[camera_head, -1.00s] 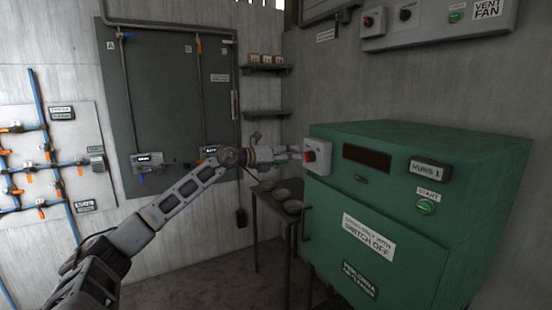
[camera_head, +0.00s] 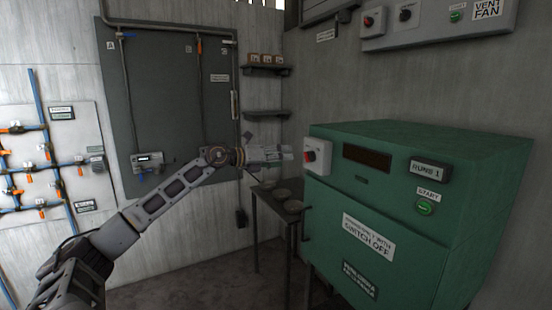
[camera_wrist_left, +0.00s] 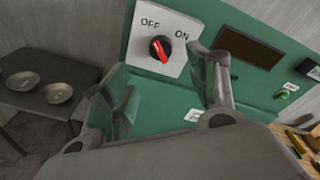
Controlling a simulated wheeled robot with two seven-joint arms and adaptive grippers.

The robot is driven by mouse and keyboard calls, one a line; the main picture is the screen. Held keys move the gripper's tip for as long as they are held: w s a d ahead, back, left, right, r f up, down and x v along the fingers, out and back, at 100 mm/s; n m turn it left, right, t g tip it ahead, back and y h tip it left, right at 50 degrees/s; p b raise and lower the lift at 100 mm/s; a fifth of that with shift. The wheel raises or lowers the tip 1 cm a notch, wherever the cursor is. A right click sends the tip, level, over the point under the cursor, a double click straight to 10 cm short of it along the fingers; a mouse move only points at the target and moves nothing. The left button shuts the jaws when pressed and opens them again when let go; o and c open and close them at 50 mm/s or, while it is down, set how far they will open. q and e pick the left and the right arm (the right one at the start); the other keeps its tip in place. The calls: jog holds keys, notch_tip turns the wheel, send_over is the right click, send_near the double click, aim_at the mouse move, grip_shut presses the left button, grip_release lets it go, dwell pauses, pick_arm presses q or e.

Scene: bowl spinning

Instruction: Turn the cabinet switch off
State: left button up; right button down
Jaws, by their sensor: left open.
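The cabinet switch (camera_head: 309,156) is a pale box with a red and black knob at the upper left corner of the green cabinet (camera_head: 430,160). In the left wrist view the switch plate (camera_wrist_left: 174,70) reads OFF and ON above the knob (camera_wrist_left: 160,48). The knob's red bar slants from upper left to lower right; I cannot tell which end is its pointer. My left gripper (camera_head: 288,153) is just left of the switch and apart from it. Its fingers (camera_wrist_left: 160,75) are spread and empty, with the switch beyond the gap. My right gripper is out of view.
A small dark table with bowls (camera_head: 294,206) stands left of the cabinet, below my gripper. The cabinet carries a green start button (camera_head: 425,207), a RUNS 1 label (camera_head: 430,170) and a dark display (camera_head: 367,157). A grey control box (camera_head: 440,20) hangs above.

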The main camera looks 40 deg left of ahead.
pick_arm(q)
jog(key=shift+s+a, duration=0.25)
jog(key=shift+s, duration=0.3)
jog(key=shift+s+r, duration=0.15)
dwell(0.5)
